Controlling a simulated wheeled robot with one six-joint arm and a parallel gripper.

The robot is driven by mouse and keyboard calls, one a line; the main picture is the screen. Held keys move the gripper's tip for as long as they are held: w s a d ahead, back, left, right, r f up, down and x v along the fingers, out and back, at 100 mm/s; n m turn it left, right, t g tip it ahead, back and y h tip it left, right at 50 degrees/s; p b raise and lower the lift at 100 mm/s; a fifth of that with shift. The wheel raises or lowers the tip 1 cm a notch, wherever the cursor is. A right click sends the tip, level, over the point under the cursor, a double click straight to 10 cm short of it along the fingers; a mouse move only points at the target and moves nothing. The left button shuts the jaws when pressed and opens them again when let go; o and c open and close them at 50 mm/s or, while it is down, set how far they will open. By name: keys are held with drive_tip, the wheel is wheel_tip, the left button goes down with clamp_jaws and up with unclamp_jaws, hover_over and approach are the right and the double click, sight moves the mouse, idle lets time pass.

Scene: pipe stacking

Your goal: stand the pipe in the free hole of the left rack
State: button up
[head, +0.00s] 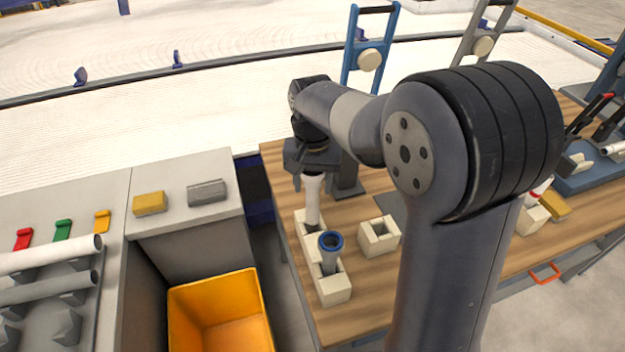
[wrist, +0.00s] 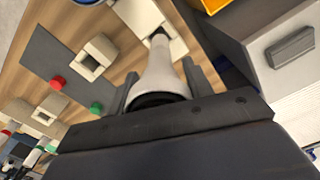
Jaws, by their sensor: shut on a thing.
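A white pipe (head: 313,203) hangs upright below my gripper (head: 313,170), which is shut on its upper end. The left rack (head: 335,291) is a cream block row on the wooden table. The pipe's lower end is at the rack's far hole; I cannot tell how deep it is. A grey pipe with a blue collar (head: 330,242) stands in the near hole. In the wrist view the white pipe (wrist: 160,72) runs between the fingers (wrist: 162,90) down to the rack (wrist: 140,16), where a dark hole edge shows.
A single cream block with a square hole (head: 380,238) stands right of the rack. A yellow bin (head: 222,315) and a grey cabinet (head: 190,240) lie to the left. Red and green pieces (wrist: 95,107) show near other blocks in the wrist view. A conveyor runs behind the table.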

sight(312, 209)
drive_tip(key=shift+f, duration=0.35)
drive_tip(key=shift+f, duration=0.75)
idle(0.7)
drive_tip(key=shift+f+b, duration=2.45)
drive_tip(key=shift+f, duration=1)
drive_tip(key=o, duration=1.3)
